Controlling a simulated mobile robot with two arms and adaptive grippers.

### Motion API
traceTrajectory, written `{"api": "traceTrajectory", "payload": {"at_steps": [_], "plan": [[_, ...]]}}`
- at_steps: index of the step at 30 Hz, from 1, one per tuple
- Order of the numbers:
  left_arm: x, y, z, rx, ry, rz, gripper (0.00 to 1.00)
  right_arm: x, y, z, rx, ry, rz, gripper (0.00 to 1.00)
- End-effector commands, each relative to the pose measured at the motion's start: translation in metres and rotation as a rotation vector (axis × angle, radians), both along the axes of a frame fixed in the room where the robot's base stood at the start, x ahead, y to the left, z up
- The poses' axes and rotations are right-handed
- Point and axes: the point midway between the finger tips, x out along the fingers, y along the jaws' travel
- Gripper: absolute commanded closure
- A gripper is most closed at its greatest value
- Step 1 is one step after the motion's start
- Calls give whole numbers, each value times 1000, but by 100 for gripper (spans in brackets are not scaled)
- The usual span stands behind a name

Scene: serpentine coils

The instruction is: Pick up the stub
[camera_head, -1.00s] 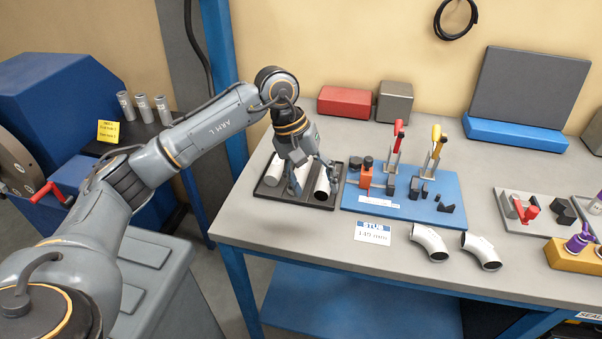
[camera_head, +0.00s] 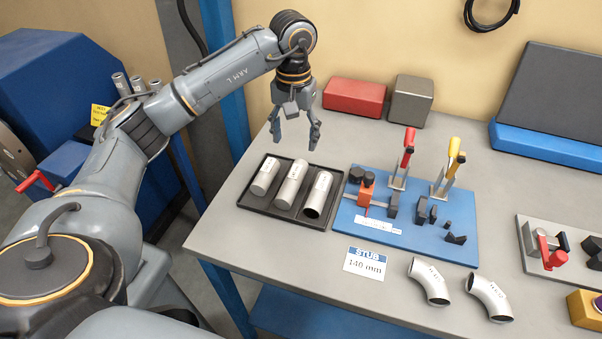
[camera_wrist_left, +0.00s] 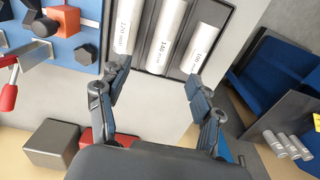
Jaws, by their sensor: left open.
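A dark tray (camera_head: 247,205) on the bench holds three grey metal tubes: a left tube (camera_head: 265,177), a middle tube (camera_head: 291,184) and a right tube (camera_head: 318,194), each with a white label. A card (camera_head: 366,263) in front reads "STUB 140 mm". In the left wrist view the middle tube (camera_wrist_left: 166,36) seems to be labelled 140 mm, though the print is small. My left gripper (camera_head: 294,143) is open and empty, raised above the back of the tray. In its wrist view the fingertips (camera_wrist_left: 157,74) straddle the line of the middle tube. My right gripper is not in view.
A blue fixture board (camera_head: 400,233) with red and yellow clamps stands right of the tray. Two elbow pipes (camera_head: 429,281) lie at the front. A red block (camera_head: 354,97) and a grey block (camera_head: 411,100) stand at the back.

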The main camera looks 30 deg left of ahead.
Motion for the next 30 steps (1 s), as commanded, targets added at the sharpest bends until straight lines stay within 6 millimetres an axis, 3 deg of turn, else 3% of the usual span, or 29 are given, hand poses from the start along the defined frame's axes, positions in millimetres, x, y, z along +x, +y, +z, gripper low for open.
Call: {"api": "traceTrajectory", "payload": {"at_steps": [12, 17, 23, 30], "plan": [[-2, 0, -72, 0, 5, 0, 35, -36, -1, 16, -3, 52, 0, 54], [-2, 0, -81, -1, 3, -1, 35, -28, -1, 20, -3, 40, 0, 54], [-4, 3, -106, -1, 8, 1, 35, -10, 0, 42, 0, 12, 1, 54], [-3, 4, -131, 0, 2, 1, 35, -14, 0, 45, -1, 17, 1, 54]]}}
